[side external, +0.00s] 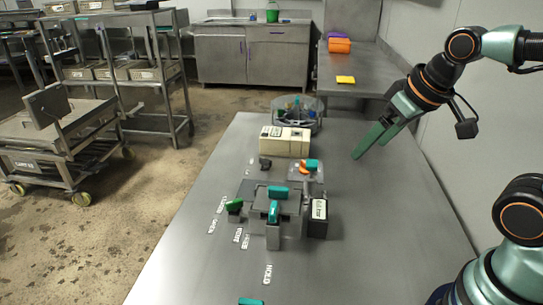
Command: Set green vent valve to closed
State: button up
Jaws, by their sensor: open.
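The green vent valve (234,205) shows as a small dark-green handle at the left side of the grey autoclave fixture (262,220) on the steel table. White labels lie on the table beside it, too small to read surely, so I cannot tell the valve's setting. Teal handles (274,208) sit on top and at the front of the fixture. My gripper (372,152) is open and empty, with its long green fingers pointing down and left. It is above the right back part of the table, well apart from the valve.
A black box with a white label (317,217) stands right of the fixture. Behind are a small teal-and-orange item (308,166), a cream box (285,142) and a round clear container (297,115). The table (370,225) is clear at right.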

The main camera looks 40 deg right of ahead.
jog(key=shift+w+r, duration=0.1)
jog(key=shift+w, duration=0.05)
jog(key=c, duration=0.6)
jog(key=w+a+r+n+g, duration=0.25)
jog(key=w+a+n, duration=0.2)
jog(key=w, duration=0.35)
jog(key=n+g, duration=0.3)
jog(key=n, duration=0.9)
send_over(236, 201)
notch_tip(236, 201, down, 12)
jog(key=shift+m, duration=0.25)
notch_tip(236, 201, down, 12)
grip_shut()
